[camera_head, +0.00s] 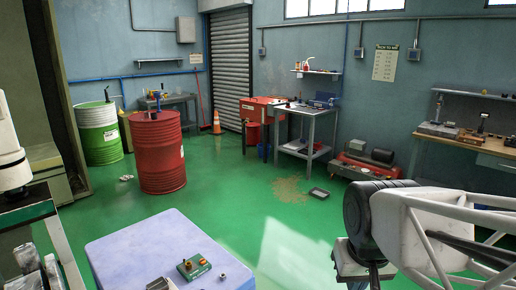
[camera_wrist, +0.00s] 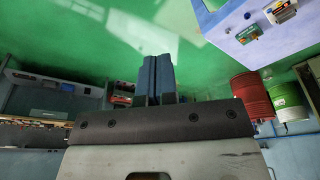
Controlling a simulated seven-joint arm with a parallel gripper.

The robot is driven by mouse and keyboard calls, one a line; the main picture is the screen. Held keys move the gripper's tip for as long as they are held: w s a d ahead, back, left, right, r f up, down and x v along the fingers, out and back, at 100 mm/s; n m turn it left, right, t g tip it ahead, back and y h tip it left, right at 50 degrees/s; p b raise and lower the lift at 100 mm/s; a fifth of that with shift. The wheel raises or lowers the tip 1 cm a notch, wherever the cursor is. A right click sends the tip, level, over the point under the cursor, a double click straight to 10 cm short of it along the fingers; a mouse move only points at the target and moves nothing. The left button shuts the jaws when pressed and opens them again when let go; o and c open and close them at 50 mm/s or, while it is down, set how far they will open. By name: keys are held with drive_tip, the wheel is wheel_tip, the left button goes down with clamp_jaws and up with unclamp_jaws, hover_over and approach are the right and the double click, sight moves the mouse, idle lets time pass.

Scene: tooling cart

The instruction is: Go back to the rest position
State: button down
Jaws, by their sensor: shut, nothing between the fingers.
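My gripper (camera_wrist: 156,75) shows in the wrist view, its two blue fingers side by side and shut with nothing between them. It is clear of the cart and appears to be over open green floor. In the head view my arm stands at the right, to the right of the cart; the fingertips cannot be made out there. The lavender cart top (camera_head: 130,245) is at the bottom of the head view and at the upper right of the wrist view (camera_wrist: 255,50). A green control box with buttons (camera_head: 194,267) sits on it.
A red barrel (camera_head: 157,155) and a green-white barrel (camera_head: 99,135) stand at the left. A grey table (camera_head: 307,112), a red compressor (camera_head: 366,165) and a workbench (camera_head: 470,150) line the back and right. A small tray (camera_head: 319,193) lies on the otherwise mostly clear floor.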

drive_tip(key=shift+s+d+f, duration=0.15)
drive_tip(key=shift+s+f, duration=0.05)
drive_tip(key=shift+s, duration=0.55)
drive_tip(key=shift+s+d+f, duration=0.15)
drive_tip(key=shift+s+f, duration=0.05)
drive_tip(key=shift+s, duration=0.5)
drive_tip(key=shift+s+d+f, duration=0.15)
drive_tip(key=shift+s+f, duration=0.05)
drive_tip(key=shift+s, duration=0.55)
